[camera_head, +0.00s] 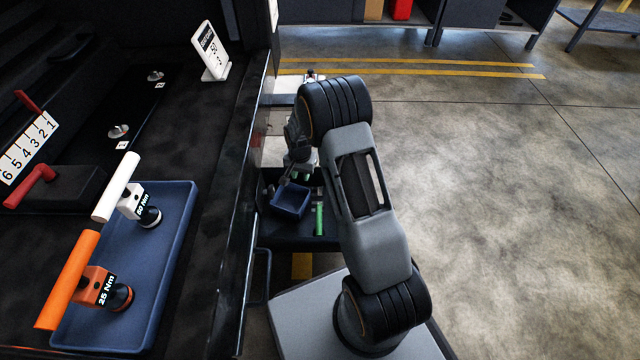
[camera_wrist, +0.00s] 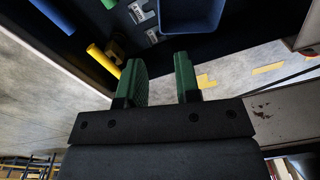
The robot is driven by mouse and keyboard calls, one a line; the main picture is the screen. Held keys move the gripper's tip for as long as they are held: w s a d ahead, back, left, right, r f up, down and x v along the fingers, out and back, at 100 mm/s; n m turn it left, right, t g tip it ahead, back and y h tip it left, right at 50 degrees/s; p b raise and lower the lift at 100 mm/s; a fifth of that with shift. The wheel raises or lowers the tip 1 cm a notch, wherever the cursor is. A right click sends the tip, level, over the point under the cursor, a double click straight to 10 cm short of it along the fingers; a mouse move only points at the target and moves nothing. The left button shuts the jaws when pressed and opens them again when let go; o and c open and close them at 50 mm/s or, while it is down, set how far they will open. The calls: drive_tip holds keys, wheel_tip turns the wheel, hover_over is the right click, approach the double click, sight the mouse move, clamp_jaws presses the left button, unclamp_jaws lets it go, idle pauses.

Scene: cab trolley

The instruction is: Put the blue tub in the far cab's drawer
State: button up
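The blue tub (camera_head: 290,201) is a small open box on a dark surface, low beyond the counter's right edge in the head view. It also shows at the top of the wrist view (camera_wrist: 190,18), partly cut off by the frame. My gripper (camera_head: 289,178) is just above and beyond the tub in the head view. In the wrist view, its two green fingers (camera_wrist: 158,62) stand apart with nothing between them, and the tub lies past the fingertips. I cannot make out which drawer is the far cab's.
A green-handled tool (camera_head: 319,218) lies right of the tub. A yellow handle (camera_wrist: 103,58) and a blue handle (camera_wrist: 52,15) show in the wrist view. The near counter holds a blue tray (camera_head: 177,215) with white and orange tools. Open floor (camera_head: 520,200) lies to the right.

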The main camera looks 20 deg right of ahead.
drive_tip(key=s+a+r+n+t, duration=0.1)
drive_tip(key=s+r+n, duration=0.1)
drive_tip(key=s+r, duration=0.5)
drive_tip(key=s+r+n, duration=0.2)
drive_tip(key=s+r, duration=0.1)
drive_tip(key=r, duration=0.8)
drive_tip(key=s+a+r+n+t, duration=0.1)
drive_tip(key=s+r+n, duration=0.2)
drive_tip(key=s, duration=1)
drive_tip(key=shift+v, duration=1.4)
